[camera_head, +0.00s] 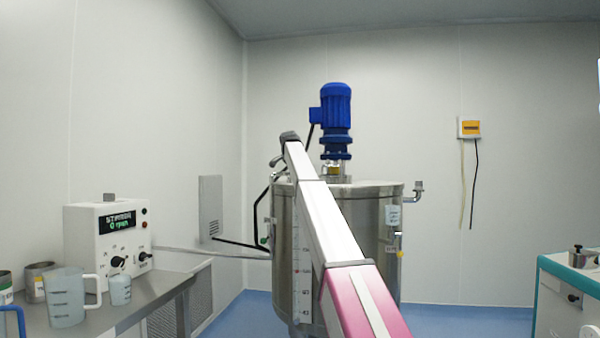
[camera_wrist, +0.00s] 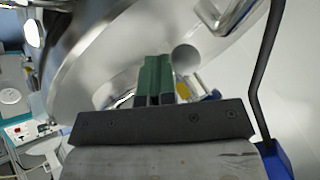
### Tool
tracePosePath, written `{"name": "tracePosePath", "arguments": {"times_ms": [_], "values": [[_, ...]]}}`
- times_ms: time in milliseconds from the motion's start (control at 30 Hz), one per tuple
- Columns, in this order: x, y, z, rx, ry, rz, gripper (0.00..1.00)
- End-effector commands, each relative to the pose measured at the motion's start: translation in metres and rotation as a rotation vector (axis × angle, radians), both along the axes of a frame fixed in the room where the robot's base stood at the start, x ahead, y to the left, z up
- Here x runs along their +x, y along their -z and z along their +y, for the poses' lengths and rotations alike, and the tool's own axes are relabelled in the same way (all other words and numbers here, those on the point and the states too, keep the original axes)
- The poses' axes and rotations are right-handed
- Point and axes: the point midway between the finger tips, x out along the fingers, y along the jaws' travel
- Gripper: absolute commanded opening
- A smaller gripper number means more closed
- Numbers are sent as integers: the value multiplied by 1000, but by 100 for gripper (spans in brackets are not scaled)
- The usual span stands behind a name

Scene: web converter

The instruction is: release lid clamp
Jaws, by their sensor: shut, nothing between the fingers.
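The steel vessel (camera_head: 373,225) stands in the middle of the head view, its lid partly hidden behind my arm. A blue motor (camera_head: 336,110) stands upright on the lid. In the wrist view, my gripper (camera_wrist: 156,66) has its green fingers together with nothing between them. A shiny curved metal surface (camera_wrist: 75,60) lies beyond them, and a bent metal bar (camera_wrist: 230,18) shows at the top right, apart from the fingers. I cannot tell whether this bar is the lid clamp. My gripper cannot be made out in the head view.
A control box (camera_head: 108,240) stands at the left on a steel bench (camera_head: 150,290) with a clear jug (camera_head: 68,298) and a small bottle (camera_head: 120,290). A black cable (camera_wrist: 257,70) hangs right of my fingers. A teal-edged cabinet (camera_head: 565,295) is at the right.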

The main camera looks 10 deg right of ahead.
Motion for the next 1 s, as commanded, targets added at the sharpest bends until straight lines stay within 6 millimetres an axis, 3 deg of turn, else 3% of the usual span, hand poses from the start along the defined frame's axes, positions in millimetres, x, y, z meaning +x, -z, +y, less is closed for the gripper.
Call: {"name": "tracePosePath", "arguments": {"times_ms": [200,500,1000], "values": [[18,-2,18,0,195,0,0],[37,-1,30,0,409,0,0],[46,0,35,2,405,0,0]]}}
